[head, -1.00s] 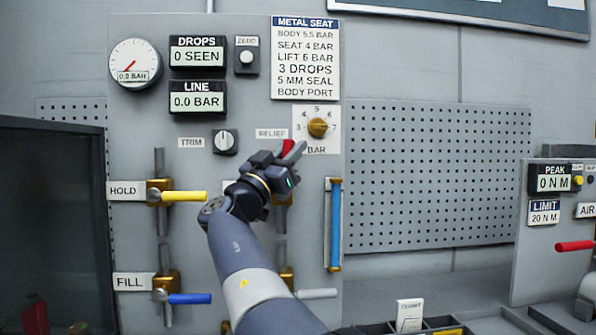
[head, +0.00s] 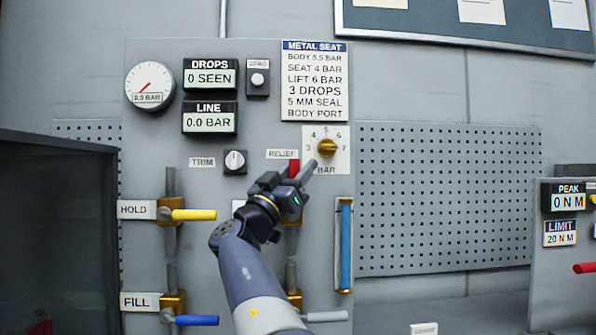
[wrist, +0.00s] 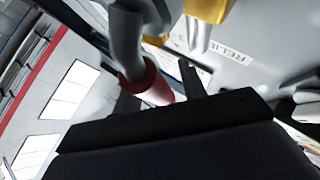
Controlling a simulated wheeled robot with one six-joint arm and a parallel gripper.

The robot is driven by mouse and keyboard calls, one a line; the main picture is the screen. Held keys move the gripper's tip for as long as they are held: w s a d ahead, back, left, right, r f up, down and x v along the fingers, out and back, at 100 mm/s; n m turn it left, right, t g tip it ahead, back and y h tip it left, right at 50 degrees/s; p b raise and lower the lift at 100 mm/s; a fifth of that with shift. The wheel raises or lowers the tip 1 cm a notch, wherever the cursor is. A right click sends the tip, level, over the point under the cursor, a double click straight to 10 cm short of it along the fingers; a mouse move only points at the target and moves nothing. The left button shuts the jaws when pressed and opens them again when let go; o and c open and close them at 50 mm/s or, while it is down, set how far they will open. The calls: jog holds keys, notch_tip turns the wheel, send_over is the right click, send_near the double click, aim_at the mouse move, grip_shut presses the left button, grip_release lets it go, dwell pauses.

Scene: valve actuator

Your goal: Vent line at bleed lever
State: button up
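A red-handled lever (head: 294,168) stands nearly upright just below the RELIEF label, partly hidden by my gripper. In the wrist view, its red grip (wrist: 152,84) sits on a bent grey shaft near brass parts. My gripper (head: 301,172) is at this lever, with one grey finger just right of the red grip. The other finger is not clear, so I cannot tell whether the grip is held. A white label (head: 237,204) left of my gripper is mostly covered and unreadable. The line display (head: 209,119) reads 0.0 BAR, and the drops display (head: 209,77) reads 0 SEEN.
The yellow HOLD lever (head: 193,215) and blue FILL lever (head: 196,320) point right. A pale lever (head: 327,316) is low right. A brass relief knob (head: 327,147) is close above my fingertips. A blue tube (head: 346,246) stands to the right, beside a bare pegboard (head: 440,200).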

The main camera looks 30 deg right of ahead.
jog(key=b+v, duration=0.2)
jog(key=v, duration=0.8)
jog(key=shift+s+a+f+b, duration=0.2)
jog(key=shift+a+b, duration=0.15)
jog(key=shift+b, duration=0.05)
jog(key=p+x, duration=0.3)
jog(key=x, duration=0.8)
jog(key=shift+d+f, duration=0.1)
